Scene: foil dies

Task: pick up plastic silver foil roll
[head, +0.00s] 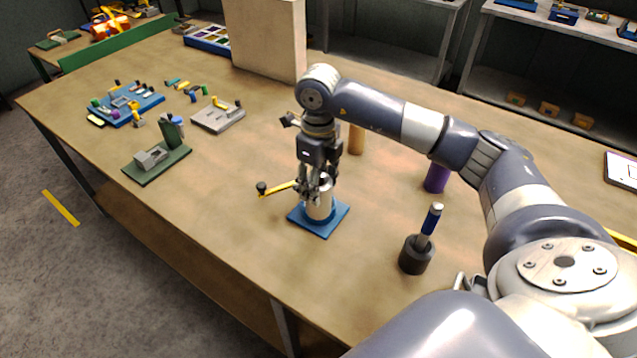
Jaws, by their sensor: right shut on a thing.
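A pale silver cylinder, which looks like the foil roll (319,210), stands upright on a square blue plate (331,227) on the workbench. My right gripper (318,191) points down over it from above and is shut on its upper part. The fingers hide the roll's top. The roll's lower end appears to sit in a blue ring on the plate; I cannot tell any gap there. My left gripper is not in view.
A yellow lever with a black knob (263,188) sticks out left of the roll. A dark holder (416,256) with a blue-handled tool stands at right front. Purple (436,179) and tan (356,141) cylinders stand behind. The bench (235,225) left of the plate is clear.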

